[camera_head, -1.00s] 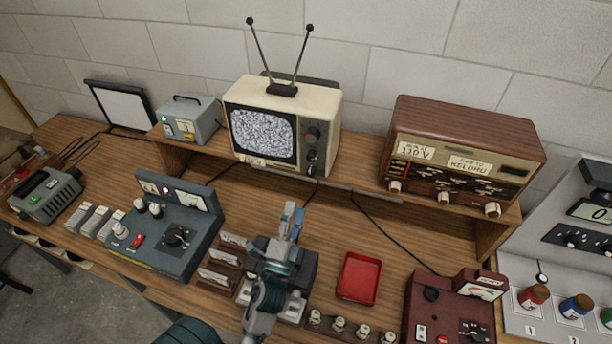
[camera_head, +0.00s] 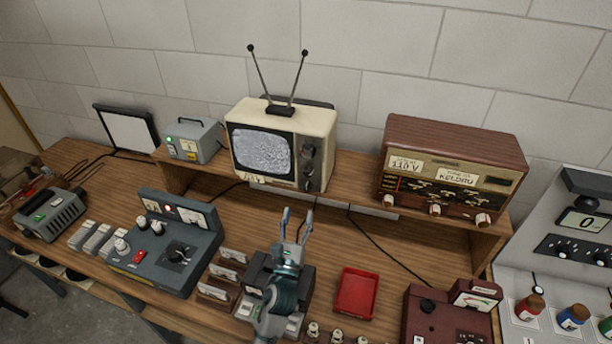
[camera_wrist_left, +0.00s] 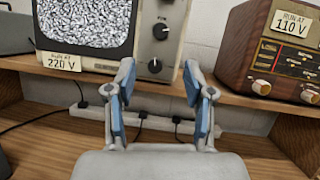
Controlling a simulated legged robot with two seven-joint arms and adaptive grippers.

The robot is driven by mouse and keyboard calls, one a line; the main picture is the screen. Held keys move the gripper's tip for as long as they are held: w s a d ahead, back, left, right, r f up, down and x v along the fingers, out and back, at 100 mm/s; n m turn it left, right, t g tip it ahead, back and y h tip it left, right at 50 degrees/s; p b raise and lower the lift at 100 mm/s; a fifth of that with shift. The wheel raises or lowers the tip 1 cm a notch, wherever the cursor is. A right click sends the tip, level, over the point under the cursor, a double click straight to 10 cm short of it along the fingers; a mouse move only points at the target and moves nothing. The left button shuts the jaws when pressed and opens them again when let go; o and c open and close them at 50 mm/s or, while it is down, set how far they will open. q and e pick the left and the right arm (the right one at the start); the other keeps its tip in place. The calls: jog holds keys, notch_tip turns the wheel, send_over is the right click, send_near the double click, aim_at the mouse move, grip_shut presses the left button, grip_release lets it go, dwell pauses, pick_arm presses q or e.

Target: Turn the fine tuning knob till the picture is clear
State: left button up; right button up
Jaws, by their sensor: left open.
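The cream television (camera_head: 281,147) stands on the raised shelf, with grey static on its screen (camera_head: 261,151). Its right panel carries a column of dark knobs; the upper knob (camera_wrist_left: 160,31) and lower knob (camera_wrist_left: 155,66) show in the left wrist view. I cannot read which is fine tuning. My left gripper (camera_head: 297,224) is open and empty, in front of and below the television. In the left wrist view its fingertips (camera_wrist_left: 158,76) appear to either side of the lower knob, apart from it. My right gripper is not in view.
A brown radio (camera_head: 450,170) stands right of the television, a grey box (camera_head: 193,140) left. Below are a blue-grey control panel (camera_head: 168,243), a red tray (camera_head: 357,293) and a maroon meter box (camera_head: 450,317).

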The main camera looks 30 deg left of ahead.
aim_at(307, 175)
pick_arm(q)
jog(key=p+x, duration=0.2)
jog(key=x, duration=0.9)
jog(key=shift+s+d+r, duration=0.1)
jog(key=shift+w+a+r, duration=0.15)
jog(key=shift+w+a, duration=0.05)
jog(key=shift+w, duration=0.35)
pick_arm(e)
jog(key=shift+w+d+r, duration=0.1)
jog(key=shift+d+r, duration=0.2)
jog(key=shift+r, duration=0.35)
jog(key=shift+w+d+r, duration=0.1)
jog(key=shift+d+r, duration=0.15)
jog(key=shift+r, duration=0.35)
pick_arm(q)
grip_shut()
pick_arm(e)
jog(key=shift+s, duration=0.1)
